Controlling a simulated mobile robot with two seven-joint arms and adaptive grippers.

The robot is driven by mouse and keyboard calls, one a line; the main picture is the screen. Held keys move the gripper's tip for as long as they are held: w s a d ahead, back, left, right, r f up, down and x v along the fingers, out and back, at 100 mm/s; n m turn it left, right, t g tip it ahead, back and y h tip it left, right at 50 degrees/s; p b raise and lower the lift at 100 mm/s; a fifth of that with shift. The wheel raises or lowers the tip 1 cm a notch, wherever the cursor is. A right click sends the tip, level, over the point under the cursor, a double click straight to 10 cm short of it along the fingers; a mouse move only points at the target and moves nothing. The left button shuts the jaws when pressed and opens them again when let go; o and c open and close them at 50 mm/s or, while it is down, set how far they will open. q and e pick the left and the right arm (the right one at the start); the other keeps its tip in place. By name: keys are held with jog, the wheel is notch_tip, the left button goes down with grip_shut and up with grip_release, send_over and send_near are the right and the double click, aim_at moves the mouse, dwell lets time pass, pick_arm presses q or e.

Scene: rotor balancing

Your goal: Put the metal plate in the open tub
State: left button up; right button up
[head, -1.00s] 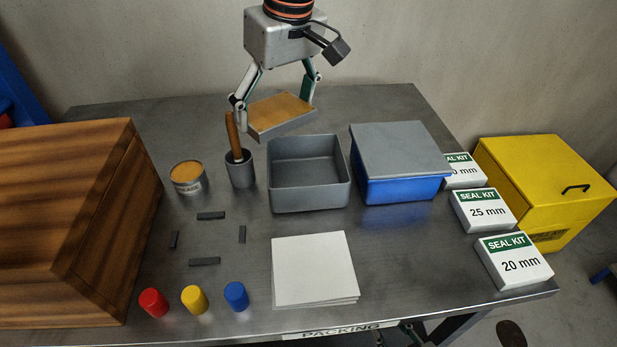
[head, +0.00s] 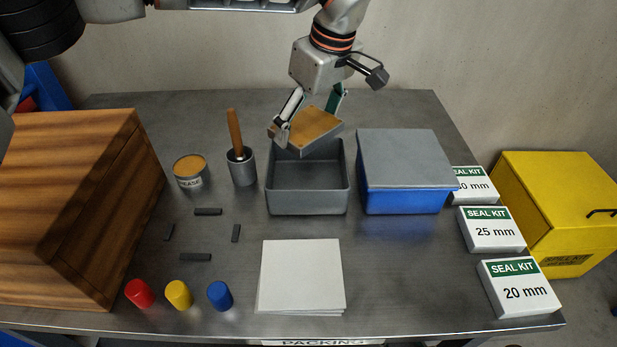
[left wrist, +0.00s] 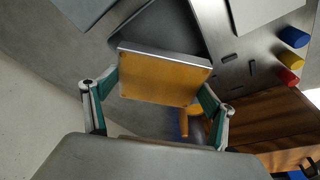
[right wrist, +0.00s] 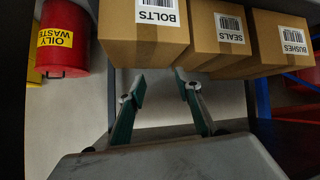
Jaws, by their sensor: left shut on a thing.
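The metal plate (head: 308,128) is a thick rectangular slab with an orange-tan top face and a grey metal edge. My left gripper (head: 309,122) is shut on it, one finger on each side. The left wrist view also shows the plate (left wrist: 160,78) between the fingers. The open tub (head: 307,200) is grey and stands on the table. The plate is over the tub's back part and hides some of its back rim. The tub also shows partly behind the plate in the left wrist view (left wrist: 165,28). My right gripper (right wrist: 160,92) is open and empty, away from the table.
A blue tub with a grey lid (head: 405,185) stands right of the open tub. A grey cup with a wooden-handled tool (head: 241,165) and a grease tin (head: 189,172) stand left. White sheets (head: 300,275) lie in front. Boxes (right wrist: 145,35) are near my right gripper.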

pick_arm(q)
send_over(306, 184)
jog(key=f, duration=1)
jog(key=shift+s+d+b, duration=0.2)
jog(key=shift+d+b, duration=0.15)
notch_tip(306, 184, down, 4)
jog(key=shift+f, duration=0.15)
pick_arm(e)
jog(key=shift+w+d+f, duration=0.2)
jog(key=shift+w+f, duration=0.05)
jog(key=shift+w, duration=0.05)
jog(key=shift+s, duration=0.2)
pick_arm(q)
jog(key=o, duration=1.3)
jog(key=shift+f, duration=0.15)
jog(key=shift+o, duration=0.4)
jog(key=shift+s, duration=0.1)
